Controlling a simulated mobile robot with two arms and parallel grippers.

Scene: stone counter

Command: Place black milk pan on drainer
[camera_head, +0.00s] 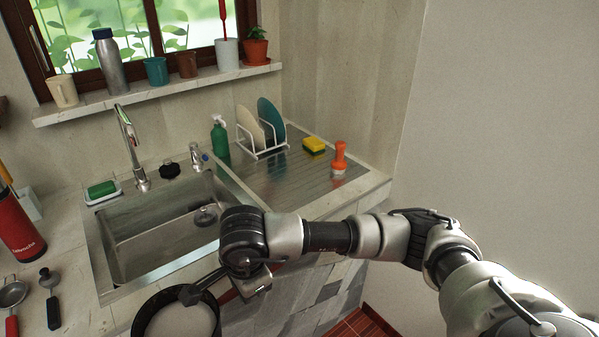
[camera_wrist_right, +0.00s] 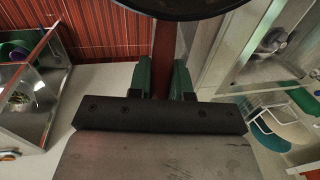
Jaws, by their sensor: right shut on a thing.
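The black milk pan (camera_head: 143,319) is at the bottom of the head view, in front of the sink's near edge. It looks upright, with a pale inside, and its lower part is cut off by the frame. My right gripper (camera_wrist_right: 163,78) is shut on the pan's red-brown handle (camera_wrist_right: 163,48); the dark pan rim shows at the top of the wrist view. The metal drainer (camera_head: 290,181) is a ribbed board right of the sink, beyond my right arm. My left gripper is not in view.
The drainer's front middle is bare. The sink (camera_head: 150,247) and tap (camera_head: 131,145) are left.

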